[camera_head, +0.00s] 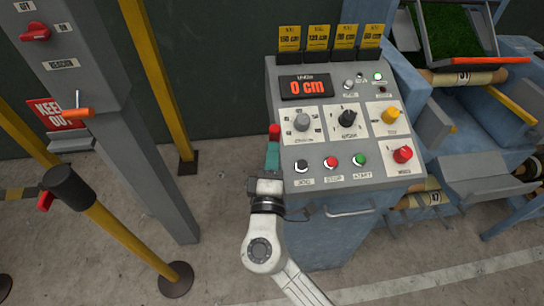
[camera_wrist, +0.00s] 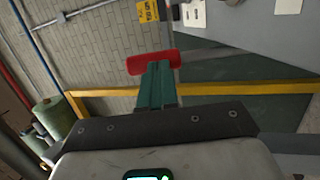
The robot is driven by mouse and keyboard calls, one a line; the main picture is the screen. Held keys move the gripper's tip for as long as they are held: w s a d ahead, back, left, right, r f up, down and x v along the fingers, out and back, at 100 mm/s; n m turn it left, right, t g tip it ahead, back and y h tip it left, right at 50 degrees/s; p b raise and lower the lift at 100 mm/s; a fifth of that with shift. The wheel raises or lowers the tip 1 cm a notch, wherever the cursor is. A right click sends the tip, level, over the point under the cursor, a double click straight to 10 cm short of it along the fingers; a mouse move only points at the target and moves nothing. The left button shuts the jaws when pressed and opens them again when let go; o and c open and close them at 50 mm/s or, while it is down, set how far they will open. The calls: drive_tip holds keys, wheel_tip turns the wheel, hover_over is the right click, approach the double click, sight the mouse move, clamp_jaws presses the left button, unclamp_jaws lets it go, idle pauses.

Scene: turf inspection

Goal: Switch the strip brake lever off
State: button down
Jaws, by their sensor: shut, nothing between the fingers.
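My gripper (camera_head: 273,150) is shut, its teal fingers pointing up beside the left edge of the grey console. In the wrist view the teal fingers (camera_wrist: 157,86) are together, with a red block (camera_wrist: 153,61) at their tips. I cannot tell whether that block is part of the fingers. No label clearly reads as strip brake. A red handle (camera_head: 35,33) sits on the grey post at the upper left, between plates marked OFF and ON. An orange-handled lever (camera_head: 77,112) sits lower on the post. My gripper is apart from both, to their right.
The console (camera_head: 345,185) carries several knobs, buttons and a display reading 0 cm (camera_head: 306,86). Yellow posts (camera_head: 155,75) stand around the grey post. A belt post (camera_head: 72,188) is at the lower left. A blue machine (camera_head: 480,110) fills the right. Some floor between is clear.

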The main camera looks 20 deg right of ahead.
drive_tip(key=w+d+r+g+y+p, duration=0.1)
drive_tip(key=w+d+r+g+p, duration=0.1)
drive_tip(key=w, duration=0.8)
drive_tip(key=shift+w+d+r+n+y, duration=0.2)
drive_tip(key=shift+w+d+n+y, duration=0.1)
drive_tip(key=shift+d, duration=0.35)
drive_tip(key=shift+d, duration=0.15)
drive_tip(key=shift+s, duration=0.1)
